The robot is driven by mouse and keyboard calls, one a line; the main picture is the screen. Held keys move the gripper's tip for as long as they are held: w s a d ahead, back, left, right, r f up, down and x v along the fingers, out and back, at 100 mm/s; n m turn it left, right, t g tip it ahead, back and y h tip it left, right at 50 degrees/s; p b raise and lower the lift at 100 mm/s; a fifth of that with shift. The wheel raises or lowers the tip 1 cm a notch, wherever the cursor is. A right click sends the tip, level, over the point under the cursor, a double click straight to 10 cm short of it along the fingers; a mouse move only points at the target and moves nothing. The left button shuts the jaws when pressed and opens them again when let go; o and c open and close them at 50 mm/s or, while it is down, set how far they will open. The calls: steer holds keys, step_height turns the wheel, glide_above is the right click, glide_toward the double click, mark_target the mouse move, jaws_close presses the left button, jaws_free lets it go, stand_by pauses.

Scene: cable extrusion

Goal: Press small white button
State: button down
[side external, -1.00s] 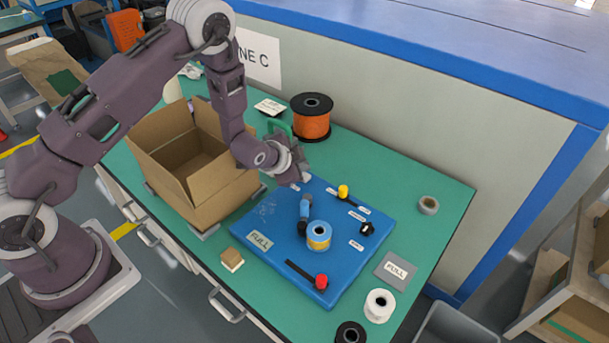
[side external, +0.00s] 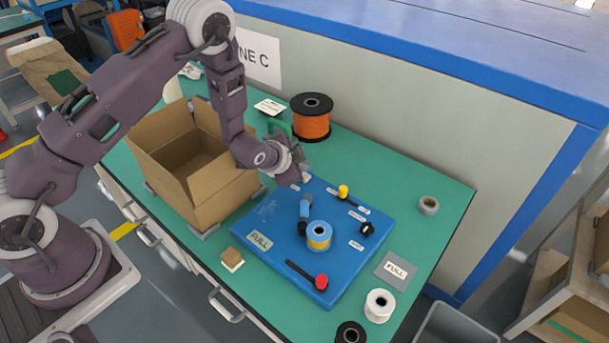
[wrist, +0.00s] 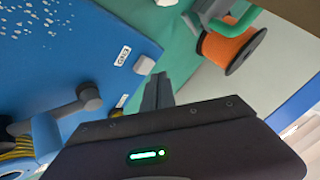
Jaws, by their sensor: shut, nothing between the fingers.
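The small white button (wrist: 144,65) stands at the edge of the blue panel (wrist: 70,50) in the wrist view, beside a small white label (wrist: 122,55). In the side view I cannot make the button out; my gripper covers that corner of the blue panel (side external: 265,210). My gripper (side external: 300,176) is over the panel's far left corner. In the wrist view the fingers of my gripper (wrist: 158,80) are together and empty, and their tips appear close beside the button. I cannot tell whether they touch it.
The panel also carries a blue-yellow spool (side external: 319,236), a yellow knob (side external: 343,191), a black knob (side external: 366,228) and a red knob (side external: 321,282). An open cardboard box (side external: 190,165) stands left of my gripper. An orange cable spool (side external: 311,122) stands behind it.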

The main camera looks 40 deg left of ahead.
steer(key=shift+f, duration=0.1)
steer(key=shift+f, duration=0.3)
steer(key=shift+f, duration=0.55)
stand_by(0.8)
steer(key=shift+r, duration=0.95)
steer(key=shift+r, duration=2.5)
steer(key=shift+r, duration=0.1)
